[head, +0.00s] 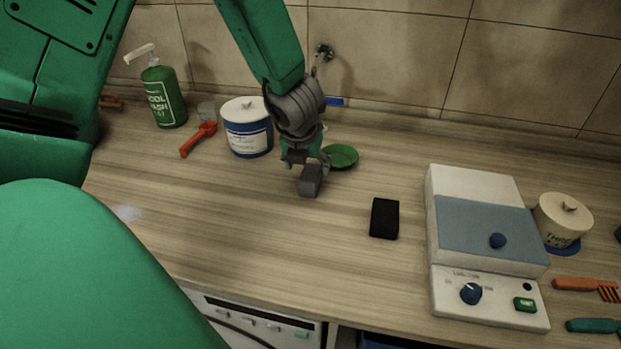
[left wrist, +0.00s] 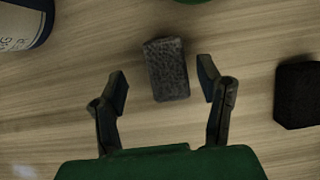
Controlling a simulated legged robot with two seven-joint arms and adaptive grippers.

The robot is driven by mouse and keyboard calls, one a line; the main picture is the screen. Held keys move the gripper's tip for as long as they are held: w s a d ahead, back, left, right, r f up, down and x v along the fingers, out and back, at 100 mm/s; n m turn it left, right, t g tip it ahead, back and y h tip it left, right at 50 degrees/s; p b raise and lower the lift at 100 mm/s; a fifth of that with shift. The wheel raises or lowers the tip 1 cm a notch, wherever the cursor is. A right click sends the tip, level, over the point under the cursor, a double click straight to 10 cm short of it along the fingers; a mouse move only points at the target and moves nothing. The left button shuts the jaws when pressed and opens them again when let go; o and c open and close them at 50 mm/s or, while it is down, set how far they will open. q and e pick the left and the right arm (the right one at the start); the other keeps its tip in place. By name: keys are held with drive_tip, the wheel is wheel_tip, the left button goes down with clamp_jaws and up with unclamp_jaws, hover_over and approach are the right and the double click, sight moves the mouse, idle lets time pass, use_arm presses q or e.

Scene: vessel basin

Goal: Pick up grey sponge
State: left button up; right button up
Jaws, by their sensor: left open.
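The grey sponge (head: 310,181) lies on the wooden counter right below my left gripper in the head view. In the left wrist view the grey sponge (left wrist: 167,69) is a speckled block between and slightly beyond the two fingertips. My left gripper (head: 300,160) comes down from above; in the left wrist view its fingers (left wrist: 163,85) are spread, with a gap on each side of the sponge. The fingers are partly hard to make out in the head view. My right gripper is not in view.
A black block (head: 384,218) lies to the right of the sponge. A green dish (head: 341,156) and a white-and-blue tub (head: 247,127) stand behind. A white device (head: 484,243) is at right; a green soap bottle (head: 164,97) is at left. The front counter is clear.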

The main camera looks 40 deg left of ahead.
sight(310, 174)
use_arm(q)
drive_tip(key=f, duration=0.2)
drive_tip(key=f+b, duration=0.1)
drive_tip(key=f, duration=0.1)
drive_tip(key=shift+w+d, duration=0.3)
drive_tip(key=shift+d, duration=0.1)
drive_tip(key=shift+w+d+f, duration=0.1)
drive_tip(key=shift+w+f, duration=0.15)
drive_tip(key=shift+s+a, duration=0.15)
drive_tip(key=shift+a, duration=0.05)
drive_tip(key=shift+c, duration=0.9)
drive_tip(key=shift+a, duration=0.15)
drive_tip(key=c, duration=0.6)
drive_tip(key=shift+a, duration=0.1)
drive_tip(key=shift+c, duration=0.3)
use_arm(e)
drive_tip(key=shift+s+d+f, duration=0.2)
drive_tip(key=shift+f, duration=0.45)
use_arm(q)
drive_tip(key=shift+r, duration=0.2)
wheel_tip(310, 174, up, 10)
drive_tip(key=p, duration=0.5)
drive_tip(key=shift+f, duration=0.15)
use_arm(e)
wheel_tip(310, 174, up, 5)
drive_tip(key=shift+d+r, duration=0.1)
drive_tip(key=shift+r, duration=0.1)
